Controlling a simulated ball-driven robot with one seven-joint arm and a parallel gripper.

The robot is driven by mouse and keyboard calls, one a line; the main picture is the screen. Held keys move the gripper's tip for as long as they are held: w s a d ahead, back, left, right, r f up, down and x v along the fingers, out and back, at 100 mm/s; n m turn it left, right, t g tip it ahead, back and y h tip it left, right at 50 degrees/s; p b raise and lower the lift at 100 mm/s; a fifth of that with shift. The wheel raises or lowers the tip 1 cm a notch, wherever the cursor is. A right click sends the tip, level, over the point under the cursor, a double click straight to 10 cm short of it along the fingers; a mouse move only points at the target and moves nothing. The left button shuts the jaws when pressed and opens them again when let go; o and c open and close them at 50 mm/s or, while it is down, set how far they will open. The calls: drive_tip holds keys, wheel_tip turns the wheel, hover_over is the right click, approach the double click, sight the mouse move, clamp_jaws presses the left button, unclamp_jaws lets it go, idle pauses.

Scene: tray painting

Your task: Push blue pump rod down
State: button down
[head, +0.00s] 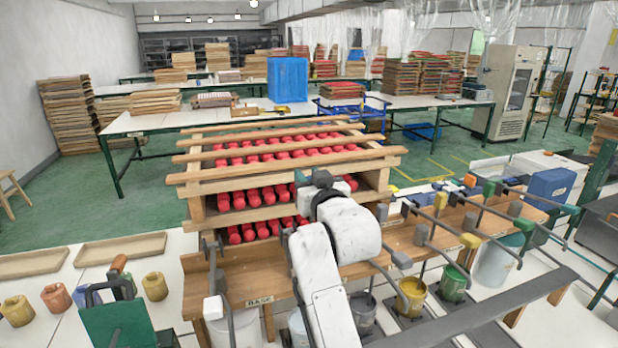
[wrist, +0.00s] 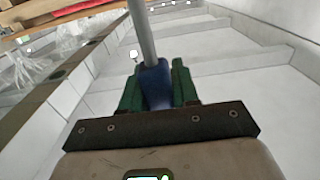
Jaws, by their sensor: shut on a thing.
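In the wrist view, the blue grip of the pump rod (wrist: 156,84) sits between the green fingers of my gripper (wrist: 157,92). My gripper is shut on it. A grey metal rod (wrist: 142,35) runs from the blue grip toward the top of the picture. I cannot tell there how far down the rod is.
Pump levers with yellow (head: 469,240) and green grips stand along the bench at right. A yellow paint pot (head: 412,296) and a green pot (head: 453,283) stand below. A rack of red rollers (head: 238,200) is behind my arm. Empty wooden trays (head: 120,250) lie at left.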

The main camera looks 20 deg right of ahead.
wheel_tip(320, 180, down, 7)
drive_tip(key=b, duration=0.4)
drive_tip(key=c, duration=0.9)
unclamp_jaws()
drive_tip(key=s+b, duration=0.2)
drive_tip(key=s, duration=0.9)
drive_tip(key=shift+b, duration=0.35)
drive_tip(key=shift+w, duration=0.1)
drive_tip(key=shift+c, duration=0.2)
